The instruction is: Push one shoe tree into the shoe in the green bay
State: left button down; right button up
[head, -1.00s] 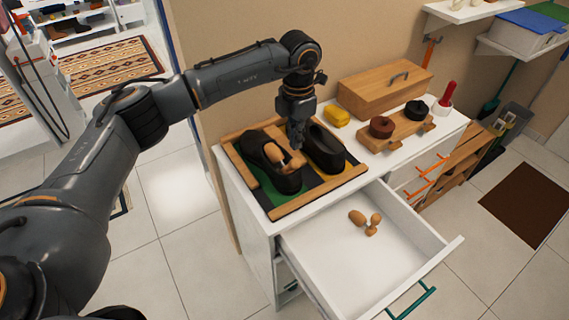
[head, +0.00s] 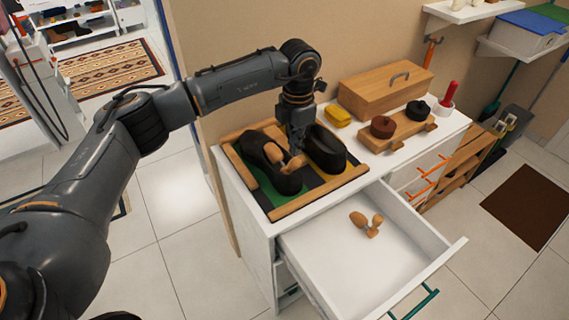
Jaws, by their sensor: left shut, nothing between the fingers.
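A black shoe (head: 258,152) stands in the green bay (head: 266,196) of a wood-edged tray on the white cabinet. A wooden shoe tree (head: 275,154) sits in that shoe's opening, its knob end showing above the rim. My left gripper (head: 297,150) is shut and empty, pointing down right beside the shoe tree's knob; I cannot tell if they touch. A second black shoe (head: 328,150) stands in the yellow bay (head: 345,170). Another wooden shoe tree (head: 365,223) lies in the open drawer (head: 335,262). My right gripper is not in view.
A yellow block (head: 338,115), a wooden box (head: 385,90), a wooden stand with brown and black round items (head: 397,127) and a red-handled tool (head: 448,98) occupy the cabinet top. The open drawer juts out in front with much bare floor inside.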

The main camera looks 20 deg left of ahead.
pick_arm(q)
jog(key=shift+f+b, duration=0.7)
jog(key=shift+f, duration=0.4)
jog(key=shift+w+a+b, duration=0.15)
jog(key=shift+w+a, duration=0.15)
jog(key=shift+a, duration=0.3)
jog(key=shift+w+a+b, duration=0.15)
jog(key=shift+w+a, duration=0.15)
jog(key=shift+a, duration=0.25)
dwell(0.4)
jog(key=shift+w+a, duration=0.25)
jog(key=shift+a, duration=0.1)
jog(key=shift+s+d+r, duration=0.1)
jog(key=shift+d, duration=0.15)
jog(key=shift+r+p, duration=0.3)
jog(key=shift+r, duration=0.2)
notch_tip(320, 180, up, 7)
jog(key=p, duration=0.3)
jog(key=shift+p, duration=0.4)
